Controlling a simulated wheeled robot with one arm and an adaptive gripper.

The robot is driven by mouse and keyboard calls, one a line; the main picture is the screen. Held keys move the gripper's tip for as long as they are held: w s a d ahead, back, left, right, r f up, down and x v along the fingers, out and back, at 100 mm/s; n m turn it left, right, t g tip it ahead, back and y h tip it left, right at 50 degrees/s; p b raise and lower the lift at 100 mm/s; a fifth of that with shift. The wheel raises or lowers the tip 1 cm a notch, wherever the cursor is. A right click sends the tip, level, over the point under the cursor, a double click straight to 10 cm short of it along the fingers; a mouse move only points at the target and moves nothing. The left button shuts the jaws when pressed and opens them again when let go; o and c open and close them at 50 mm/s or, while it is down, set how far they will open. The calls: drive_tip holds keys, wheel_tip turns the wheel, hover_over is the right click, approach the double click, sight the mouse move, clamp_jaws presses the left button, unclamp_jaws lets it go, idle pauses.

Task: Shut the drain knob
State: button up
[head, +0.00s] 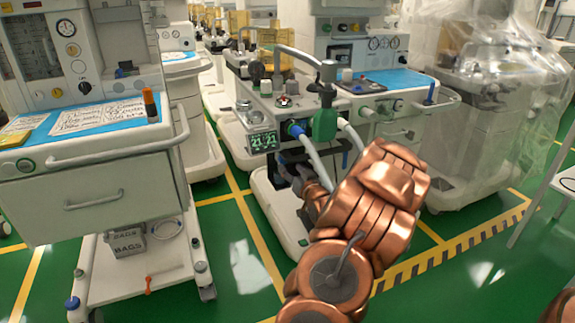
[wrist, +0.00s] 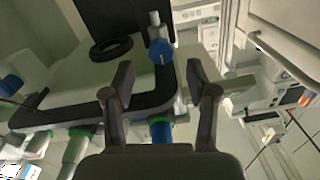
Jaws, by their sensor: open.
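A small blue knob (wrist: 161,51) on a short pale stem shows in the wrist view, beyond and between my fingertips; it looks like the drain knob. My gripper (wrist: 160,82) is open, with one finger on each side of the knob's line and nothing held. The knob looks apart from both fingers. In the head view my arm reaches to the lower front of the middle anaesthesia cart (head: 262,112), under its hoses. There my gripper is partly hidden by my copper-coloured arm, and I cannot make out the knob.
A black curved bar (wrist: 150,103) with green-ringed fittings and a blue collar (wrist: 161,130) lies close to my fingers. A green canister (head: 325,124) and grey hoses hang above my wrist. Another cart (head: 95,190) stands left; a plastic-covered one (head: 480,120) stands right.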

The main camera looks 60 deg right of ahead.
drive_tip(key=v, duration=0.6)
drive_tip(key=shift+s, duration=0.15)
idle(0.5)
